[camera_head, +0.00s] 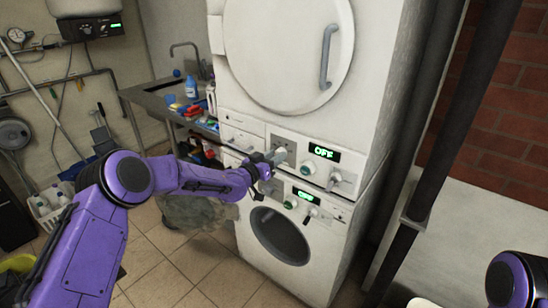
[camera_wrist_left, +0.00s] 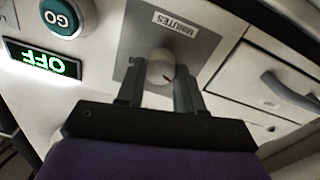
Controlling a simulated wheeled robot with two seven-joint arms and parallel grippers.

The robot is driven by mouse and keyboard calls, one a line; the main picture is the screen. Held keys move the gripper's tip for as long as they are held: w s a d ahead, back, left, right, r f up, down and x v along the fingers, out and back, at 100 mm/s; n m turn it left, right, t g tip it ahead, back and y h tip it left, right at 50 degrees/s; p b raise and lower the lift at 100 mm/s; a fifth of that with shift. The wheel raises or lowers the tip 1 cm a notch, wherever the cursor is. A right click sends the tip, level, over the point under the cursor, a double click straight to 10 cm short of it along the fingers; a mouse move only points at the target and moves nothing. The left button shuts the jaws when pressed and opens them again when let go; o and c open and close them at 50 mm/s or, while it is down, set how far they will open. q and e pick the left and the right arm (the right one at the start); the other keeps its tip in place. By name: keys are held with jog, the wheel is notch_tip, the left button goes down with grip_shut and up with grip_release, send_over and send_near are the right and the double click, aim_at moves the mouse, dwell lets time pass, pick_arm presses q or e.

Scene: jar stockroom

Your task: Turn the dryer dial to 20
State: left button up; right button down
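The dryer dial (camera_wrist_left: 160,68) is a pale round knob with a dark pointer mark, on a grey plate labelled MINUTES; the wrist view shows it upside down. My left gripper (camera_wrist_left: 160,85) has one finger on each side of the dial and looks shut on it, with no clear gap. In the head view the left gripper (camera_head: 274,158) is at the left of the upper control panel and hides most of the dial. The dryer display (camera_head: 324,151) reads OFF in green. I cannot read any numbers around the dial. My right gripper is out of view.
A GO button (camera_wrist_left: 60,17) sits beside the display. The upper machine's round door (camera_head: 288,45) is shut. Below is a second machine with its own panel and dark window (camera_head: 281,236). A sink counter with bottles (camera_head: 190,88) stands left; dark pipes (camera_head: 440,130) run right.

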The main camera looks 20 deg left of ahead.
pick_arm(q)
jog(key=shift+d+m+b, duration=0.1)
jog(key=shift+m+b, duration=3.6)
jog(key=shift+m, duration=0.6)
jog(key=o, duration=1)
jog(key=shift+o, duration=0.2)
